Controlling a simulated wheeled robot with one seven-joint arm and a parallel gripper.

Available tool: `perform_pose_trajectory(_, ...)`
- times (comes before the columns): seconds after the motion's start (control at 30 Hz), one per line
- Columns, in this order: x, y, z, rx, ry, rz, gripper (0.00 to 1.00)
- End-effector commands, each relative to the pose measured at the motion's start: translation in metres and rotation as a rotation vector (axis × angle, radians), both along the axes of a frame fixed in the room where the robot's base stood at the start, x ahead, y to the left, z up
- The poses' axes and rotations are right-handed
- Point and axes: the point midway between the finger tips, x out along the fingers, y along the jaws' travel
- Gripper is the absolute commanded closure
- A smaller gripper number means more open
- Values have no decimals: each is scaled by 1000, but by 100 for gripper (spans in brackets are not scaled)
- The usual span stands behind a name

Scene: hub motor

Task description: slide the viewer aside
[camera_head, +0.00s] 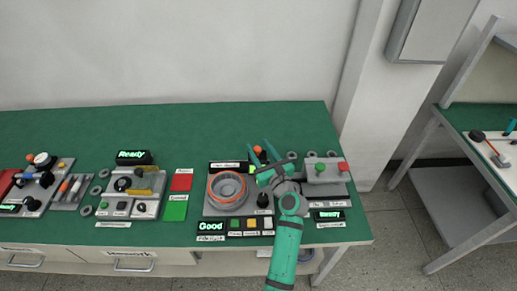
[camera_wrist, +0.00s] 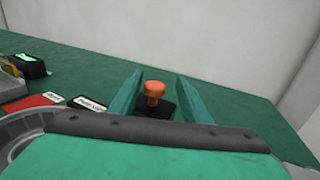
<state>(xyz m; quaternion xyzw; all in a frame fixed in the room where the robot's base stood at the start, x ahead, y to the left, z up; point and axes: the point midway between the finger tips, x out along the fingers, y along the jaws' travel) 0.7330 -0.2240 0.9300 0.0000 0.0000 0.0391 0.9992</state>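No part is clearly readable as the viewer. An orange knob (camera_head: 257,149) on a dark base stands at the back of the station with the orange-rimmed round housing (camera_head: 212,188). My gripper (camera_head: 260,150) is at the knob, its two green fingers apart. In the wrist view the orange knob (camera_wrist: 154,90) shows between the open fingers of my gripper (camera_wrist: 160,88), upright on its black block (camera_wrist: 158,108). A gap shows on both sides, and I see no contact. My wrist hides part of the station's right side.
A "Good" display (camera_head: 211,227) is at the station's front. Red (camera_head: 181,181) and green (camera_head: 175,209) pads lie left. A wall is behind the bench.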

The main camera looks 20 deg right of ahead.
Motion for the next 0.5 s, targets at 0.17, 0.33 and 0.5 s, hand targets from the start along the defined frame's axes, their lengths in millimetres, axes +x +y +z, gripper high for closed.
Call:
perform_pose_trajectory(0.17,1,2,0,0,0,4,57)
perform_pose_trajectory(0.33,-7,1,-1,0,1,4,57)
perform_pose_trajectory(0.5,-34,-2,-1,0,1,0,57)
